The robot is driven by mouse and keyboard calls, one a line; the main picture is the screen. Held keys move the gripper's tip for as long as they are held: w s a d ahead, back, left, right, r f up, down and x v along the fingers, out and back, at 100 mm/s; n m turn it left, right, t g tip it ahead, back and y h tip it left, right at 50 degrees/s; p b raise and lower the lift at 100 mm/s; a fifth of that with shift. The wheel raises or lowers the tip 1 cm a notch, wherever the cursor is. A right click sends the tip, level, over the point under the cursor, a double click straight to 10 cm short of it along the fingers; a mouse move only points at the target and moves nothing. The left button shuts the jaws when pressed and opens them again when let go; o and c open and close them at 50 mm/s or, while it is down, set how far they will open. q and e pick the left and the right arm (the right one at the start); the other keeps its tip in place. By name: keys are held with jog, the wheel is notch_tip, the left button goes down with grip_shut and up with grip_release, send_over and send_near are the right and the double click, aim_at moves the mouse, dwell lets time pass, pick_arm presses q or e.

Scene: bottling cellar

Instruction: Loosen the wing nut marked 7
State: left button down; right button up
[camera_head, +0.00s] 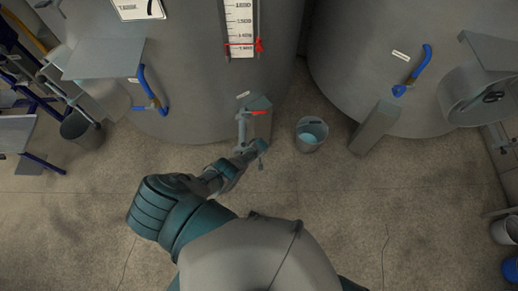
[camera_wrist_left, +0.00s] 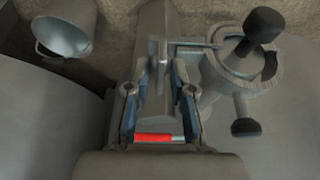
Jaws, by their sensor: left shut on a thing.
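In the left wrist view my left gripper (camera_wrist_left: 159,75) has its two fingers closed in around a thin pale metal piece, which I take for the wing nut (camera_wrist_left: 160,56). It is seen nearly edge-on in front of a grey block (camera_wrist_left: 153,22). No 7 can be read on it. A red strip (camera_wrist_left: 153,137) lies between the finger bases. In the head view my left arm reaches up to the foot of the large tank (camera_head: 190,90). The nut is too small to make out there. My right gripper is in neither view.
A fitting with black knobs (camera_wrist_left: 247,127) is close right of the gripper in the wrist view. A metal bucket (camera_head: 311,143) stands on the floor right of my arm. A second tank (camera_head: 365,60) stands at the right. The floor at the lower left is clear.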

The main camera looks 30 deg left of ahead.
pick_arm(q)
jog(key=shift+w+r, duration=0.1)
jog(key=shift+w, duration=0.1)
jog(key=c, duration=1)
grip_release()
jog(key=shift+c, duration=0.2)
jog(key=shift+s, duration=0.1)
jog(key=v, duration=1.1)
jog(key=shift+r, duration=0.3)
jog(key=shift+s+d, duration=0.1)
